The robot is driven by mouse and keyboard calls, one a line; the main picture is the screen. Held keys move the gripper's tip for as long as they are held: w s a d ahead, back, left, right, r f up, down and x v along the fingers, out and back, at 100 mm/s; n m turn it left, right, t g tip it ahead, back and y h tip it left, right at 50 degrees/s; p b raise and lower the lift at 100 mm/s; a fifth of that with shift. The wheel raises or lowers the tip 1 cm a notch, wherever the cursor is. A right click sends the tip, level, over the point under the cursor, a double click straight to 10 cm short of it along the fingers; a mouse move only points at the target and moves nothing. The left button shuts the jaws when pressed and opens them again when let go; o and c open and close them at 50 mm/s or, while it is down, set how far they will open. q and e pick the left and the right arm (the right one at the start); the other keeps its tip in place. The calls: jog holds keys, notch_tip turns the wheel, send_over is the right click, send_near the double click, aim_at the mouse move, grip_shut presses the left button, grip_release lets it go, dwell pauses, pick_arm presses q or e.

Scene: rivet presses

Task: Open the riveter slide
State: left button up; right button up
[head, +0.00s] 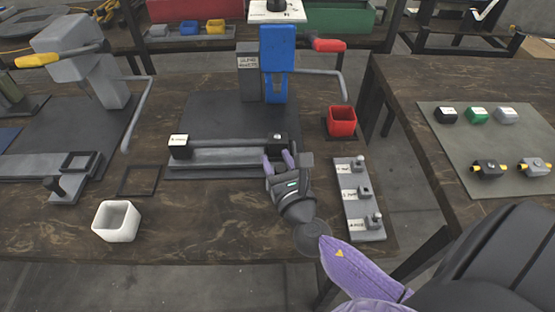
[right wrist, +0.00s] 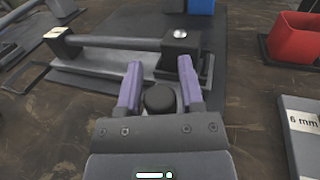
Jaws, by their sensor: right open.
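The riveter in the middle has a grey-and-blue column (head: 277,62) with a red-gripped lever (head: 328,45). Its slide (head: 222,158) lies across the front of the base, with a grey rod between two black end blocks. In the right wrist view the slide (right wrist: 110,67) runs across the upper left. My right gripper (head: 277,160) is open at the slide's right end, its purple fingers pointing at the right black block (right wrist: 181,46). In the right wrist view a round black knob (right wrist: 159,97) sits between the fingers, with gaps on both sides. My left gripper is out of view.
A second press (head: 75,60) with a yellow lever stands left. A white cup (head: 117,221) is at the front left and a red cup (head: 342,121) right of the riveter. A labelled rivet rack (head: 360,200) lies close right of my right gripper. Another table (head: 400,75) stands right.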

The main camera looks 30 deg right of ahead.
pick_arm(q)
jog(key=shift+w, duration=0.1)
pick_arm(e)
jog(key=shift+o, duration=1.2)
jog(key=b+v, duration=0.1)
jog(key=v, duration=0.9)
jog(key=shift+d, duration=0.1)
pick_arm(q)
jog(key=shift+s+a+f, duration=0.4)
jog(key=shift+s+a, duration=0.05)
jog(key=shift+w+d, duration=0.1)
